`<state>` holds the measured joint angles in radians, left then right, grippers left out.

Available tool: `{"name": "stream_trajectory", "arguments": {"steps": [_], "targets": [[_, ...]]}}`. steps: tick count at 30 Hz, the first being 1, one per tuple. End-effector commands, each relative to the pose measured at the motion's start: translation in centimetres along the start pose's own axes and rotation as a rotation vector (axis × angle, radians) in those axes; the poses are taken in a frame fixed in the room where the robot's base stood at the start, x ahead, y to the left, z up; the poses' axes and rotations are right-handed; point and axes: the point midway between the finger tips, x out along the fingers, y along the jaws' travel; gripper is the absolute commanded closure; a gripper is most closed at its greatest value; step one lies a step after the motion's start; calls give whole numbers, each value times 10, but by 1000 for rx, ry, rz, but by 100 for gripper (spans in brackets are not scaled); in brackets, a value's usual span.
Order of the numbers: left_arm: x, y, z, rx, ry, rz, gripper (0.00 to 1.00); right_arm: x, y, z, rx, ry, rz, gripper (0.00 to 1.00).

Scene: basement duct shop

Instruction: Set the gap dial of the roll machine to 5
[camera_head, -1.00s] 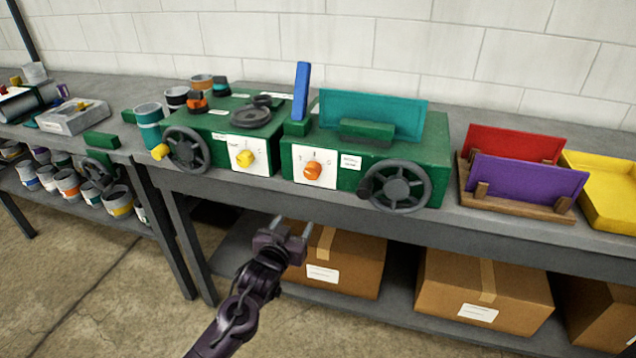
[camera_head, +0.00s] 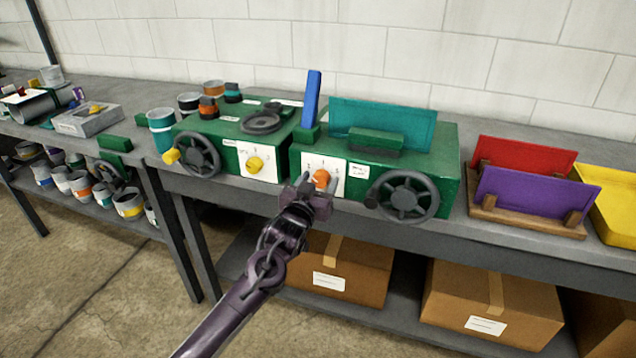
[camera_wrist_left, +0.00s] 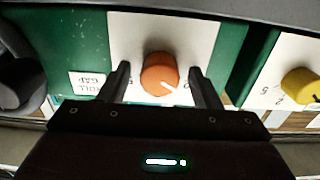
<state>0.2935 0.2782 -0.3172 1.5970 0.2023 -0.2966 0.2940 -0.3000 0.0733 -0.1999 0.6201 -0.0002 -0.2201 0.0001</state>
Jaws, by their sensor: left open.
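The roll machine is a green box (camera_head: 440,165) on the bench. Its orange dial (camera_head: 321,178) sits on a white plate (camera_head: 337,188) at the front left. In the left wrist view the orange dial (camera_wrist_left: 159,74) has a white pointer mark towards the lower right of that picture. A small label (camera_wrist_left: 87,83) beside the plate seems to read "roll gap". My left gripper (camera_head: 317,183) is open, with one finger on each side of the dial. I cannot tell whether the fingers touch it. My right gripper is not in view.
A second green machine with a yellow dial (camera_head: 254,164) and handwheel (camera_head: 197,156) stands left. The roll machine's handwheel (camera_head: 404,197) is close right of the orange dial. Red (camera_head: 520,160) and purple (camera_head: 530,195) panels stand further right. Cardboard boxes (camera_head: 490,305) fill the lower shelf.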

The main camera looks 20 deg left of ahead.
Motion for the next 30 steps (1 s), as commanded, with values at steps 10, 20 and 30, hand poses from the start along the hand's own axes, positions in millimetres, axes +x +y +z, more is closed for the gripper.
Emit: {"name": "stream_trajectory", "arguments": {"steps": [10,20,30], "targets": [[0,0,1,0,-1,0,67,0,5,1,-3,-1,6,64],[0,0,1,9,-1,0,87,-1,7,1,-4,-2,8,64],[0,0,0,155,-4,1,87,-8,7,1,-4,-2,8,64]]}}
